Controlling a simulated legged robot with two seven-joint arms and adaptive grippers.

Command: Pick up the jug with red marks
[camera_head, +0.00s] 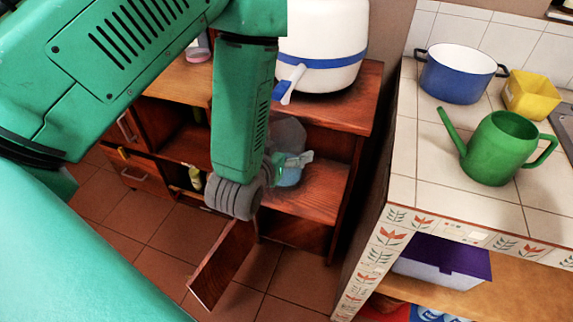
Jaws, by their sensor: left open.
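A greyish, see-through vessel (289,133) with a blue lower part (289,178) stands on the cabinet shelf. It may be the jug, but I cannot make out red marks on it. My left arm comes down from the upper left and hides part of the shelf. My left gripper (292,160) is open, in front of the vessel and overlapping it in the picture. I cannot tell whether the fingers touch it. My right gripper is not in view.
A white container with a blue band (340,52) stands on the wooden cabinet (322,187). A low cabinet door (222,265) hangs open. The tiled counter at right holds a blue pot (456,77), yellow box (528,97) and green watering can (497,150). A purple-lidded box (445,257) sits below.

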